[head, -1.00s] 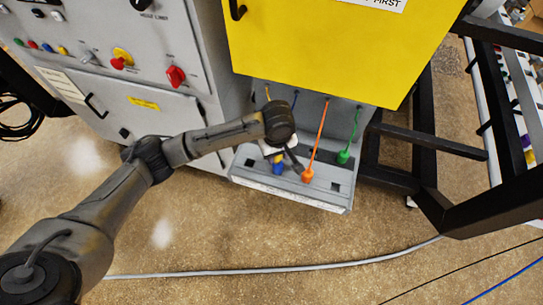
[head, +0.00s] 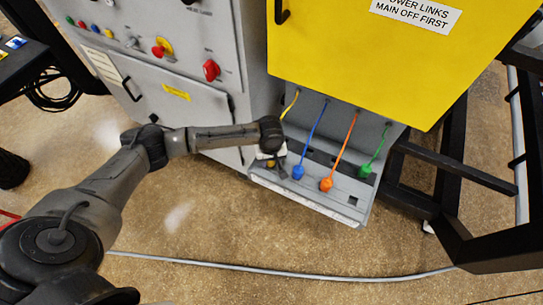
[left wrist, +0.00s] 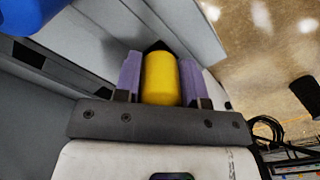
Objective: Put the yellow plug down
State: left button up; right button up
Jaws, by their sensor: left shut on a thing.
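My left gripper (head: 270,158) is at the left end of the grey tray (head: 310,203) under the yellow panel. In the left wrist view its two purple fingers (left wrist: 160,80) are shut on the yellow plug (left wrist: 160,75), one on each side. In the head view only a small part of the yellow plug (head: 271,163) shows under my wrist, with a yellow cable (head: 291,103) running up from there. I cannot tell whether the plug touches the tray. My right gripper is not in view.
Blue (head: 298,172), orange (head: 326,184) and green (head: 365,171) plugs stand on the tray to the right, each on its cable. A dark square opening (head: 353,200) shows at the tray's right. The yellow panel (head: 370,60) overhangs the tray. A black frame (head: 450,190) stands at the right.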

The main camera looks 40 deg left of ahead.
pick_arm(q)
jog(key=shift+f, duration=0.15)
jog(key=o, duration=0.9)
